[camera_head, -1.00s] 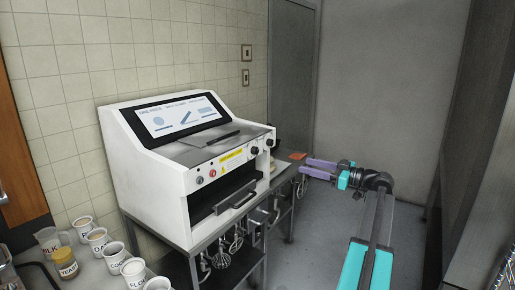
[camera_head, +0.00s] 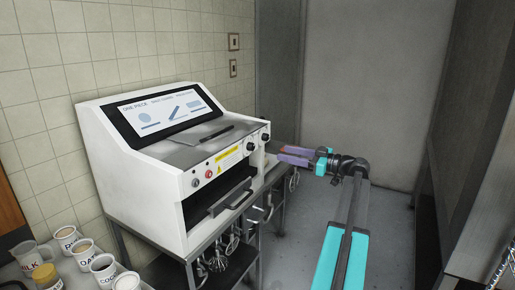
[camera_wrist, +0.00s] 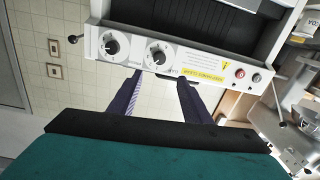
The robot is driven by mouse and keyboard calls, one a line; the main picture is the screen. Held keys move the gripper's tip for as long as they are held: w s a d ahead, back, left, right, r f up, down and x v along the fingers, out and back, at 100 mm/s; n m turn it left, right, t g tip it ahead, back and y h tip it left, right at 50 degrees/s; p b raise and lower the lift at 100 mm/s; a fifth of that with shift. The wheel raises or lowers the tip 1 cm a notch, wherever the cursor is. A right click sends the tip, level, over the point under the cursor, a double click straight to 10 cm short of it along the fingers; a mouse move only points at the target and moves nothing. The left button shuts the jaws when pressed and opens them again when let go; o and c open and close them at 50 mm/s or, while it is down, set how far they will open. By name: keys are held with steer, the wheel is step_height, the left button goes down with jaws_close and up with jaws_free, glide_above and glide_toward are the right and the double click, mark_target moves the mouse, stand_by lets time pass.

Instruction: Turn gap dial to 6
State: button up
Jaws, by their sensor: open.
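The white machine (camera_head: 165,165) has two dark dials at the right end of its front panel, a nearer one (camera_head: 251,146) and a farther one (camera_head: 265,137). The wrist view shows them upside down, as black knobs on white scale plates: one at left (camera_wrist: 114,44) and one by the yellow label (camera_wrist: 158,55). I cannot read their labels or settings, so I cannot tell which is the gap dial. My gripper (camera_head: 281,154) is open and empty, to the right of the panel. In the wrist view its purple fingers (camera_wrist: 160,83) point toward the dial by the label, apparently apart from it.
A red button (camera_head: 208,173) and a yellow warning label (camera_head: 227,156) are left of the dials. A drawer-like handle (camera_head: 230,202) juts out below. Whisks (camera_head: 218,262) hang from the metal stand. Labelled cups (camera_head: 103,268) stand at lower left. Floor on the right is clear.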

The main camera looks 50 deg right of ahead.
mark_target(253, 146)
steer(key=shift+w, duration=0.15)
steer(key=p+x, duration=0.4)
steer(key=x, duration=0.7)
steer(key=shift+w+a, duration=0.1)
steer(key=shift+w, duration=0.15)
steer(key=shift+p+x, duration=0.4)
steer(key=shift+x, duration=0.5)
steer(key=shift+f, duration=0.1)
steer(key=c, duration=1)
